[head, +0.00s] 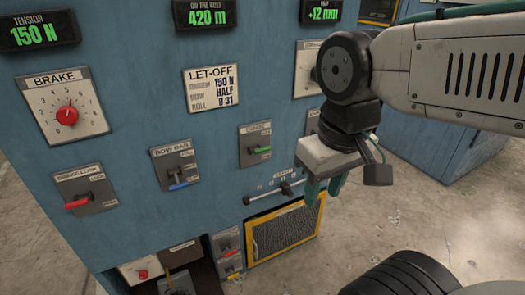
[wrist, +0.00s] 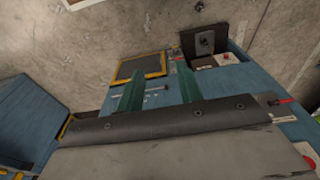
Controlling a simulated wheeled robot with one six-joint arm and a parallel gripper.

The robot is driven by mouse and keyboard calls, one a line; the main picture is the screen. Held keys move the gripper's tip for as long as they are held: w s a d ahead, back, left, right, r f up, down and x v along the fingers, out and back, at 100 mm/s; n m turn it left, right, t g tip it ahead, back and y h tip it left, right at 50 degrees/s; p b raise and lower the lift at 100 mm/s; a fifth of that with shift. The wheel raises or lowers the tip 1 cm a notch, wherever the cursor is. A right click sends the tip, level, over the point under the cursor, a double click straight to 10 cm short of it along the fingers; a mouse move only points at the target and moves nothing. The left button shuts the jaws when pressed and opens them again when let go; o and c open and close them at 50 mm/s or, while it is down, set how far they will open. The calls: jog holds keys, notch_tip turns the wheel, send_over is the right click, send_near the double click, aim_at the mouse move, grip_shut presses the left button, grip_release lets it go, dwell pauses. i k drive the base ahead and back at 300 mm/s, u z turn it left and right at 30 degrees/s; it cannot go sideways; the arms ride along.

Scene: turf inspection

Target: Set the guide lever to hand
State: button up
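A lever with a green handle (head: 258,149) sits on a grey plate on the blue machine front, left of my gripper. Its small label is too blurred to read, so I cannot tell for sure that it is the guide lever. Its handle points to the right. My gripper (head: 323,188) hangs in front of the panel, to the right of this lever and apart from it. Its two green fingers stand apart with nothing between them, as the wrist view also shows (wrist: 158,72).
A red brake-lock lever (head: 77,202) and blue bow-bar lever (head: 180,184) are at left. A red brake dial (head: 67,115) is upper left. Concrete floor is open at right.

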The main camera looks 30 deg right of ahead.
aim_at(258, 150)
jog(key=k, duration=0.55)
jog(key=z, duration=0.7)
jog(key=i, duration=1.25)
jog(key=u, duration=0.7)
